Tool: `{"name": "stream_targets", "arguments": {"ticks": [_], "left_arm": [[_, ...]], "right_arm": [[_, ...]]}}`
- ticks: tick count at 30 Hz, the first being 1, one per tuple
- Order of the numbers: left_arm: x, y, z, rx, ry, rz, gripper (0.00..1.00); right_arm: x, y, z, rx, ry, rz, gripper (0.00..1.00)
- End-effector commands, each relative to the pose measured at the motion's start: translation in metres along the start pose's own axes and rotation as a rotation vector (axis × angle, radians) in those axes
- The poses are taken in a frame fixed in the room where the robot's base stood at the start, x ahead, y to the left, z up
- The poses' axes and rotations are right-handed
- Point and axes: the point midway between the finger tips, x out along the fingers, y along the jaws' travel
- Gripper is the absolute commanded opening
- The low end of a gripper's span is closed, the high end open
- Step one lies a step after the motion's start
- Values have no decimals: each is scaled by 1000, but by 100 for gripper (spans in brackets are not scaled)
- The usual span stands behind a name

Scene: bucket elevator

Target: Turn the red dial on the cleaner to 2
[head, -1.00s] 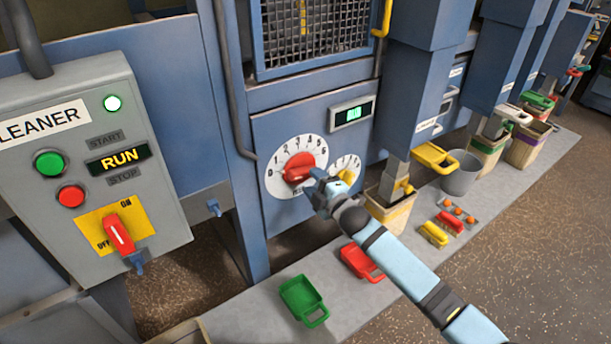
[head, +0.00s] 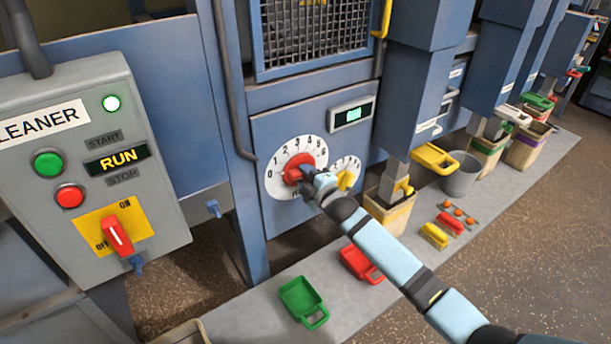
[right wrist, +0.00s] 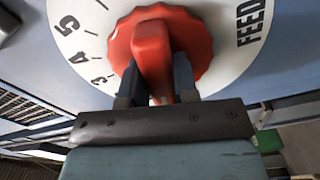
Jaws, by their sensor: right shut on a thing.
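The red dial (head: 294,165) sits on a round white scale face (head: 313,147) numbered from 0 to 6, on the blue machine panel. My right gripper (head: 303,174) is at the dial. In the right wrist view its two dark fingers (right wrist: 157,84) stand on either side of the dial's raised red grip bar (right wrist: 152,52), shut on it. The word FEED and the numbers 3 to 5 show on the face there. The gripper hides part of the dial, and I cannot tell which number it points to. My left gripper is not in view.
A smaller white dial with a yellow knob (head: 345,180) is just right of my gripper. A green display (head: 352,114) is above. The grey CLEANER box (head: 60,222) with buttons and a red switch (head: 117,236) stands left. Green (head: 302,298) and red (head: 358,262) scoops lie below.

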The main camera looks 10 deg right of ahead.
Motion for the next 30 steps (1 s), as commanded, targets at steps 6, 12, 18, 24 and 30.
{"name": "stream_targets", "arguments": {"ticks": [6,12,18,24,30], "left_arm": [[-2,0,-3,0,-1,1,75],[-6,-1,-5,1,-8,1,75],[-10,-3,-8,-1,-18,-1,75],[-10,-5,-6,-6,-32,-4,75],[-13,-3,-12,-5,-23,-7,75]], "right_arm": [[0,1,0,40,0,0,4],[0,2,0,150,0,0,4],[0,2,0,318,-1,0,4],[0,1,0,499,-2,-1,4],[0,0,0,656,-1,0,4]]}}
